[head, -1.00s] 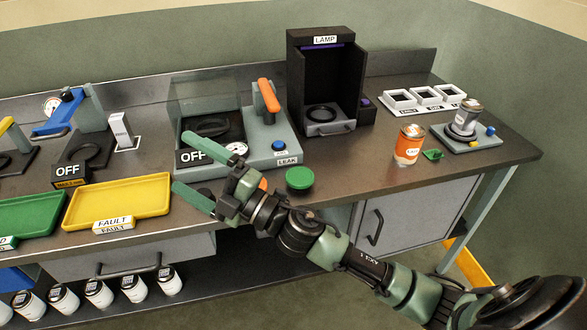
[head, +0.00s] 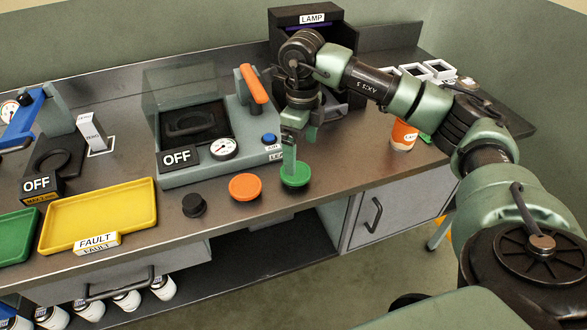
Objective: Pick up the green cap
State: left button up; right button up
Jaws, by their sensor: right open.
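The green cap (head: 303,179) is a round, shallow disc lying on the counter near its front edge, right of the orange cap. My right gripper (head: 290,163) points straight down over it and is open. A finger overlaps the left part of the cap in the view; I cannot tell whether it touches. The other finger is mostly hidden behind the near one. My left gripper is not in view.
An orange cap (head: 245,187) and a black cap (head: 194,204) lie in a row to the left. The leak tester (head: 210,172) stands close behind. My right arm partly hides the lamp box (head: 310,17) and the orange can (head: 403,136).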

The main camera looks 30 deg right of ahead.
aim_at(299, 172)
jog(key=f, duration=0.2)
jog(key=f+p, duration=0.2)
jog(key=f, duration=0.1)
jog(key=shift+a+f, duration=0.25)
jog(key=shift+f, duration=0.4)
jog(key=c, duration=1.4)
jog(key=shift+r, duration=0.15)
